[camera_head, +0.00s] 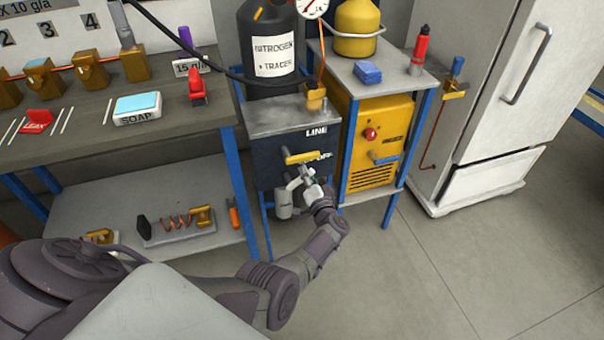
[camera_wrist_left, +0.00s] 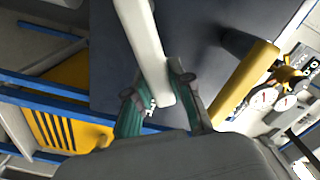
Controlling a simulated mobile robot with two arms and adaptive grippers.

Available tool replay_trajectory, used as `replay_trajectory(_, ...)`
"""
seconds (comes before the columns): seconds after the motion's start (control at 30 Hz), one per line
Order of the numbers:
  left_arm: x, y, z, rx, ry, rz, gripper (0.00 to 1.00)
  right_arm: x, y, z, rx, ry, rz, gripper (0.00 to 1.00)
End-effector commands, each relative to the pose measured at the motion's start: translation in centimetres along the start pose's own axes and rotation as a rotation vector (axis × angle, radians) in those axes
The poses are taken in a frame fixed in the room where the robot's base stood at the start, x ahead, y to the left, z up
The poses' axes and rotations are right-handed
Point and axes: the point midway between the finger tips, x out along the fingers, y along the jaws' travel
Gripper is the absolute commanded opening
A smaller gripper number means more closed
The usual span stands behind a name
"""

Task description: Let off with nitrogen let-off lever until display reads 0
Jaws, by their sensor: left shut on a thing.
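The nitrogen station has a dark front panel (camera_head: 268,165) with the words LINE and OFF. A yellow lever (camera_head: 302,157) lies nearly level on it; it also shows in the left wrist view (camera_wrist_left: 245,82), right of my fingers. My left gripper (camera_head: 306,178) is at the panel, just below the yellow lever. In the left wrist view my left gripper (camera_wrist_left: 155,98) is shut on a pale lever (camera_wrist_left: 146,45), whose end sits between the green-padded fingers. Its labelling cannot be read. A round dial (camera_head: 312,6) is cut off at the top; its reading is too small to tell.
The black nitrogen bottle (camera_head: 268,40) stands on the station. A yellow machine (camera_head: 378,140) under a grey top is close to the right. The workbench (camera_head: 180,118) is to the left, a white fridge (camera_head: 500,80) at the right. The floor in front is clear.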

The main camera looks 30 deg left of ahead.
Motion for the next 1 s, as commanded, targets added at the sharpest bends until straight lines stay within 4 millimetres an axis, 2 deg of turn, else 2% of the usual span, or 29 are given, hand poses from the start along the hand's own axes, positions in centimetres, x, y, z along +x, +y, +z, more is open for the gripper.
replay_trajectory(0.13, -0.2, 1.3, 0.1, 0.138, -0.002, 0.007, 0.0, -0.3, 0.0, -1.0, 0.002, 0.008, 0.0, 0.99)
replay_trajectory(0.5, -0.2, 3.1, 0.9, 0.438, 0.0, 0.006, 0.0, -2.5, 0.2, -4.4, 0.007, 0.03, 0.003, 0.99)
replay_trajectory(1.0, -0.1, 3.8, 1.5, 0.611, 0.0, 0.005, 0.0, -4.4, 0.4, -6.3, 0.01, 0.042, 0.005, 0.99)
